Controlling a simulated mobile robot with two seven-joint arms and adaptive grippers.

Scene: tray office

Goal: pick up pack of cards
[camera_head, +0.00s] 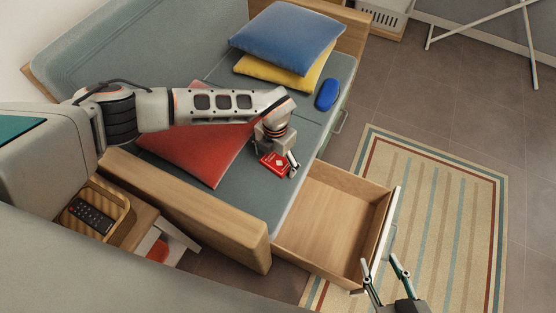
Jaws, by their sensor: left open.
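The pack of cards (270,162) is small and red with a white mark. It lies on the grey-green sofa seat (258,209), near the seat's front edge and the corner of the red cushion. My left gripper (283,165) reaches down over the pack from the left and is open. One finger shows at the pack's right side; the other is hard to make out, and I cannot tell whether either touches the pack. The gripper hides the pack's upper edge. My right gripper (387,275) is at the bottom right, by the drawer's front, open and empty.
An empty wooden drawer (334,221) stands pulled out below the seat. A red cushion (205,158), a blue cushion (285,38), a yellow cushion (278,74) and a blue oval object (327,94) are on the sofa. A wooden armrest (185,205) borders the seat. A remote (91,215) lies in a tray.

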